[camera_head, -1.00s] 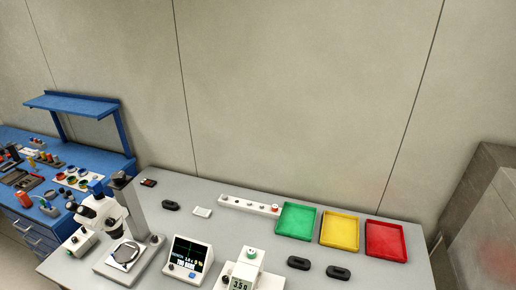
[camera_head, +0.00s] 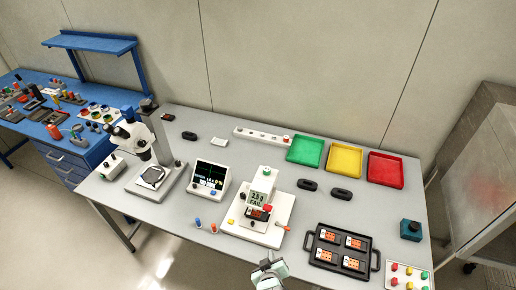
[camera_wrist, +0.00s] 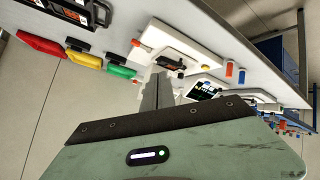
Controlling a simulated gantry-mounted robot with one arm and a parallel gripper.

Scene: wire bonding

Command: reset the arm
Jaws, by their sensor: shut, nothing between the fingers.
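My gripper (camera_head: 268,274) shows at the bottom edge of the head view, in front of the table's front edge. It is shut and empty. In the wrist view its closed fingers (camera_wrist: 157,92) point towards the white tester, apart from it. The white tester (camera_head: 283,212) stands at the middle front of the grey table (camera_head: 170,212). Its display (camera_head: 258,198) reads FAIL, and a small dark part with an orange board (camera_head: 258,213) sits on it. The rest of my arm is mostly out of view.
A black tray (camera_head: 313,242) with several orange boards lies at the right front. Green (camera_head: 306,150), yellow (camera_head: 344,160) and red (camera_head: 385,169) trays line the back. A microscope (camera_head: 135,137) and a screen unit (camera_head: 210,178) stand on the left. A button panel (camera_head: 405,277) is at the right front.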

